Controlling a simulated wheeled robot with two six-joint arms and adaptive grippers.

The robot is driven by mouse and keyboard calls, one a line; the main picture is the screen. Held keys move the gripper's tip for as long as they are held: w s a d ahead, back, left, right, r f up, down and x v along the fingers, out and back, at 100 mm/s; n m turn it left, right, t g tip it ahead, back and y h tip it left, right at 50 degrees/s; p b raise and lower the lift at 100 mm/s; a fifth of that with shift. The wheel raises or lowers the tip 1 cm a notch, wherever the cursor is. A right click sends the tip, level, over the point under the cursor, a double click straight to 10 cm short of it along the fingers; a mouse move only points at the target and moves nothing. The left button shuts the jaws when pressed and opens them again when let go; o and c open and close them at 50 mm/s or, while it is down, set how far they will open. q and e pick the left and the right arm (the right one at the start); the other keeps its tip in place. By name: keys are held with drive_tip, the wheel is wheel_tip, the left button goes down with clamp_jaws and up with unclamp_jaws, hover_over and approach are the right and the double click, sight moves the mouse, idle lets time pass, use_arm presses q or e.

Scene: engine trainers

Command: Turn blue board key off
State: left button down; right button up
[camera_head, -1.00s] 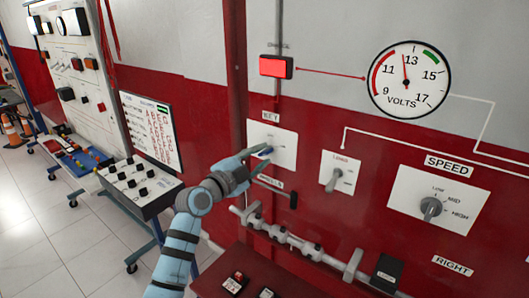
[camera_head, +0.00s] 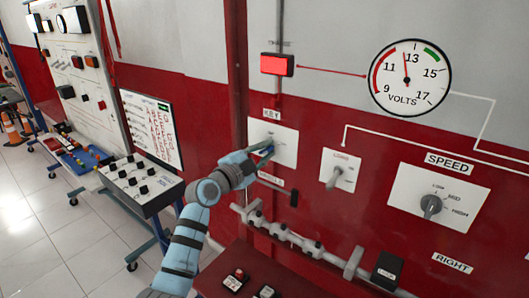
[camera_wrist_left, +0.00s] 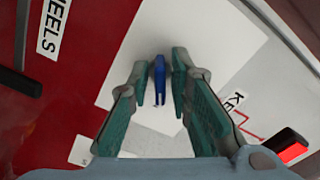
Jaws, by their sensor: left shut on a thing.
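The blue board key (camera_wrist_left: 159,80) sticks out of a white plate (camera_head: 287,143) under the KEY label on the red and white wall board. In the wrist view it stands between the two green-padded fingertips. My left gripper (camera_head: 265,152) is at the key plate and shut on the key; in the head view its fingers mostly hide the key. The gripper also shows in the wrist view (camera_wrist_left: 160,74). A red lamp (camera_head: 277,64) above the plate looks lit. My right gripper is in neither view.
Below the key, a black-ended lever (camera_head: 293,198) juts out by the WHEELS label. To the right are the Load switch (camera_head: 337,178), the SPEED knob (camera_head: 431,206) and a volts gauge (camera_head: 409,78) near 13. A horizontal grey shaft (camera_head: 305,246) runs below.

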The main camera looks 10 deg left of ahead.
use_arm(q)
drive_tip(key=n, duration=0.5)
drive_tip(key=shift+n+b, duration=0.3)
drive_tip(key=shift+b, duration=0.1)
drive_tip(key=n+p, duration=0.1)
drive_tip(key=n, duration=0.4)
drive_tip(key=shift+d+n, duration=0.1)
drive_tip(key=shift+n, duration=0.3)
drive_tip(key=c, duration=1.7)
unclamp_jaws()
